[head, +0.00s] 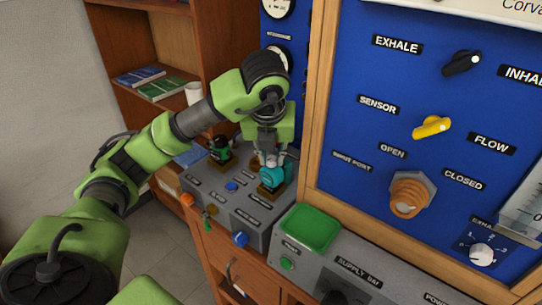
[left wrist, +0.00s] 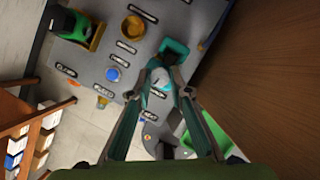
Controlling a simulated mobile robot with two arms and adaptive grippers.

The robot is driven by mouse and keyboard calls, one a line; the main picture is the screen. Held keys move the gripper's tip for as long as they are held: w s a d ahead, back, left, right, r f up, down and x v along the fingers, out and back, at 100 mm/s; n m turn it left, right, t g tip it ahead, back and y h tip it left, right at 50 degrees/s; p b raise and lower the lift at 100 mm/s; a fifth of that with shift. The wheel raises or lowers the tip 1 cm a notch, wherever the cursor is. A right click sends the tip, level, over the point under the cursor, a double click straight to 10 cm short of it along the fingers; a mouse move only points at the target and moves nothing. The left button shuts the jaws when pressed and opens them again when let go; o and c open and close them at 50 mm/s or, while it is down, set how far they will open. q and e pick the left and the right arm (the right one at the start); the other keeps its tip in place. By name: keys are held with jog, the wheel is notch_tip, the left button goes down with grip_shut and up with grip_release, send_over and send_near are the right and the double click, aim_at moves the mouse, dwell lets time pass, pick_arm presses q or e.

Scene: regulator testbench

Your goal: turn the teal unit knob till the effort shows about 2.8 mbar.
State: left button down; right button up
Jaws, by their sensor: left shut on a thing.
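The teal unit (head: 272,176) stands upright on the grey bench box (head: 222,211), right of the middle of its top. My left gripper (head: 269,160) reaches down from above and is shut on its upper part. In the left wrist view, the gripper (left wrist: 164,92) has its two fingers on either side of the teal unit (left wrist: 174,48). The fingers hide part of the knob. I cannot read an effort value in either view. My right gripper is not in view.
A green and black unit (head: 219,150) stands left of the teal one. A blue panel (head: 370,75) with a wooden frame rises close on the right. A green pad (head: 310,226) lies on the grey front console. A shelf (head: 150,60) stands behind.

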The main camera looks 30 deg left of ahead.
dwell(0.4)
pick_arm(q)
jog(key=c, duration=1.8)
grip_release()
jog(key=shift+c, duration=0.2)
jog(key=shift+r, duration=0.15)
jog(key=v, duration=1.1)
jog(key=shift+r, duration=0.35)
jog(key=shift+s, duration=0.2)
